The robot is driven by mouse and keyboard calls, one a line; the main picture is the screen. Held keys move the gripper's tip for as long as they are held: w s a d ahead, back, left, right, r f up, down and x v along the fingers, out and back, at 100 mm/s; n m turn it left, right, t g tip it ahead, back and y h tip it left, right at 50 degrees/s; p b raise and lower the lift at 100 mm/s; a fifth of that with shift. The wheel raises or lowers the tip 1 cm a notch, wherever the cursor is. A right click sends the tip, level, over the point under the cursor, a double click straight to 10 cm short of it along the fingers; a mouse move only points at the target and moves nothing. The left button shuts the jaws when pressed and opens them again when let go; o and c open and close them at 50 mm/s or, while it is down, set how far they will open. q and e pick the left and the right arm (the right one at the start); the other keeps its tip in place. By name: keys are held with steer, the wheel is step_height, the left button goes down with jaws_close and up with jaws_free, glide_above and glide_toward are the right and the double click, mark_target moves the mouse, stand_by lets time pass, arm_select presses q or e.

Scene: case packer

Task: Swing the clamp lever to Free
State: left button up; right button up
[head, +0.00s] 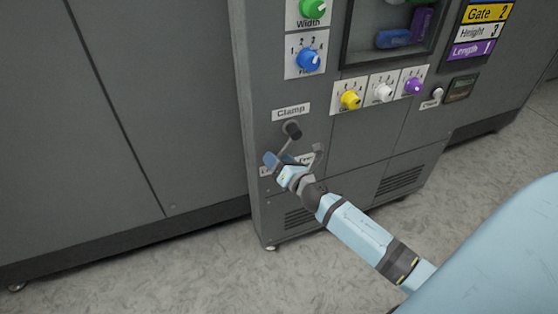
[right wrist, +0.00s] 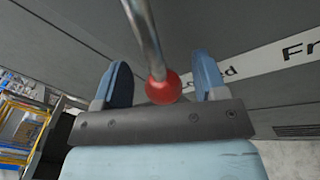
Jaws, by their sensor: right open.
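The clamp lever hangs from a dark round pivot (head: 292,130) under the Clamp label (head: 291,112) on the grey machine front. Its rod slants down and slightly left. In the right wrist view the metal rod (right wrist: 143,35) ends in a red ball knob (right wrist: 163,88). My right gripper (head: 278,161) is at the lever's lower end, open, with one blue finger on each side of the knob (right wrist: 163,80) and visible gaps. The label strip (right wrist: 270,58) shows "Fr" to the right of the knob, and its left word is partly hidden. My left gripper is out of view.
A green knob (head: 312,10) and blue knob (head: 308,60) sit above the lever. Yellow (head: 350,100), white (head: 383,93) and purple (head: 413,86) knobs are to the upper right. The floor (head: 180,275) in front is clear.

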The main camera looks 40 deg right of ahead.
jaws_close()
